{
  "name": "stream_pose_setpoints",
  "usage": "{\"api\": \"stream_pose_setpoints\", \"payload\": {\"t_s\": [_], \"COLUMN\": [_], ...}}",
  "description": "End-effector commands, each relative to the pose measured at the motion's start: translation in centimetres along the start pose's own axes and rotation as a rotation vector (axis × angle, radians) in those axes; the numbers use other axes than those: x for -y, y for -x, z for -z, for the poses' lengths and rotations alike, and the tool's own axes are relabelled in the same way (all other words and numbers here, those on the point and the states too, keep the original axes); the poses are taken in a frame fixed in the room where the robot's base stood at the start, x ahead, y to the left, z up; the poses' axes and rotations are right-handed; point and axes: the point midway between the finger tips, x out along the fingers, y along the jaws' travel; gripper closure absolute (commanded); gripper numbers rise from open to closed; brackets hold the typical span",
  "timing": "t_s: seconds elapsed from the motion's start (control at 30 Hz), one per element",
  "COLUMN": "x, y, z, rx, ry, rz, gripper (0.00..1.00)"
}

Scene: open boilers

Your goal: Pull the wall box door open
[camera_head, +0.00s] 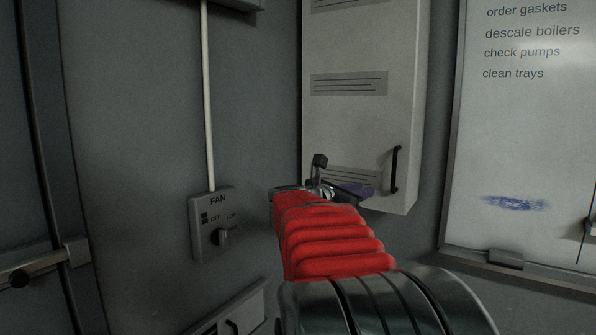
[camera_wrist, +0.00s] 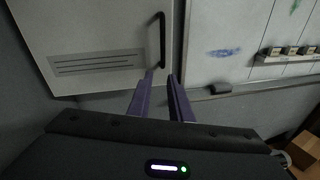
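The pale grey wall box (camera_head: 365,80) hangs on the wall, and its louvred door looks shut. The black vertical bar handle (camera_head: 394,170) is at the door's lower right. In the wrist view the handle (camera_wrist: 162,40) stands just beyond my fingertips, with its lower end close to the left finger. My gripper (camera_head: 357,190) has purple fingers and is in front of the box's lower part, left of the handle in the head view. In the wrist view my gripper (camera_wrist: 162,76) is open, with an empty gap between the fingers. Whether a finger touches the handle I cannot tell.
A whiteboard (camera_head: 520,130) with writing hangs right of the box, with a dark eraser (camera_head: 505,258) on its ledge. A fan switch (camera_head: 213,225) is on the wall at left. Cardboard boxes (camera_wrist: 306,150) show at the lower right of the wrist view.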

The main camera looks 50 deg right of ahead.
Motion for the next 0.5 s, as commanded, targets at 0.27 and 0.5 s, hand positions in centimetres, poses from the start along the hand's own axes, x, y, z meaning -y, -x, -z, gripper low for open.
{"api": "stream_pose_setpoints", "payload": {"t_s": [0.27,0.5], "x": [0.0,0.0], "y": [-3.3,-3.2], "z": [-2.4,-2.3], "rx": [0.100,0.099], "ry": [0.175,0.173], "rz": [0.021,0.020], "gripper": [0.81,0.81]}}
